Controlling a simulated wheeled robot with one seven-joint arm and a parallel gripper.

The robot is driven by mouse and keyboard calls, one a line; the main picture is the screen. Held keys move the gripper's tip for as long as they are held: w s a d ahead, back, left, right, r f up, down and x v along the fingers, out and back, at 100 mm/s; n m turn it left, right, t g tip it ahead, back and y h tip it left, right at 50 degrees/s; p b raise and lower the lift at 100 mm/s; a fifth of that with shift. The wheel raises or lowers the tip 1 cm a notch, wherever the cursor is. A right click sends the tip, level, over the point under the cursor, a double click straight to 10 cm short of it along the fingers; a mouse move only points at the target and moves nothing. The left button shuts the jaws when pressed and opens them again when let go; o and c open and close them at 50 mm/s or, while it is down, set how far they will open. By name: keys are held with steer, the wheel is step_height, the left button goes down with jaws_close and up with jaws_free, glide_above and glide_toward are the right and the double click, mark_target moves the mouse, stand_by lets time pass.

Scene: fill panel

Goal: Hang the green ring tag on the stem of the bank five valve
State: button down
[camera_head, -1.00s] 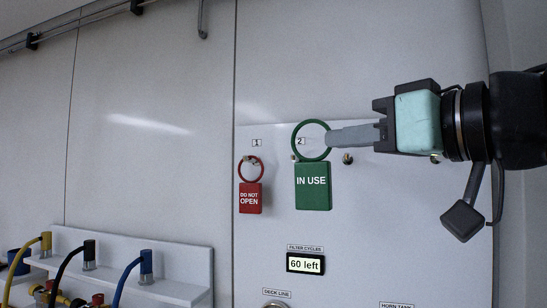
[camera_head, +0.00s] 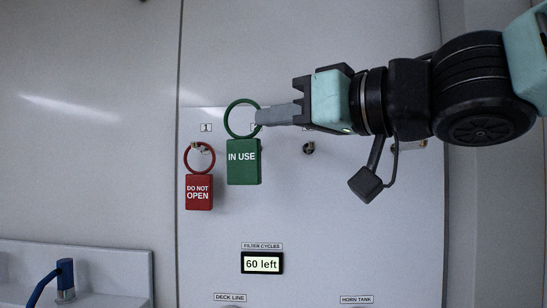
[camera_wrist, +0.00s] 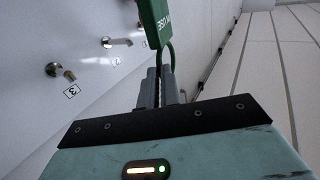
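My gripper (camera_head: 262,116) is shut on the ring of the green IN USE tag (camera_head: 244,161), and its fingers point left. The tag hangs below its ring in front of the white panel, between the red tag and a bare peg. In the wrist view the fingers (camera_wrist: 163,88) close on the green ring, with the green tag (camera_wrist: 155,22) at the top edge. No valve marked five can be read in either view.
A red DO NOT OPEN tag (camera_head: 199,191) hangs on the peg by label 1. A bare peg (camera_head: 308,148) shows right of the green tag. The wrist view shows a peg (camera_wrist: 60,70) by label 3. A FILTER CYCLES display (camera_head: 262,263) reads 60 left. A blue hose fitting (camera_head: 65,275) stands lower left.

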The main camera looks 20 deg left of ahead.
steer(key=w+f, duration=0.1)
steer(key=w, duration=0.2)
steer(key=w+a+f+p, duration=0.1)
steer(key=w+f, duration=0.1)
steer(key=w, duration=0.1)
steer(key=w+a+f+p, duration=0.1)
steer(key=w, duration=0.1)
steer(key=shift+w+f, duration=0.35)
steer(key=shift+w, duration=0.05)
steer(key=shift+w+f, duration=0.15)
steer(key=shift+f, duration=0.1)
steer(key=c, duration=1.6)
jaws_free()
steer(key=shift+f, duration=0.1)
steer(key=shift+a+f+b, duration=0.1)
steer(key=shift+f+b, duration=0.1)
steer(key=shift+b, duration=0.2)
steer(key=b+v, duration=0.5)
steer(key=v, duration=1.2)
steer(key=shift+w+d+r, duration=0.15)
steer(key=shift+d+r, duration=0.15)
steer(key=shift+r, duration=0.1)
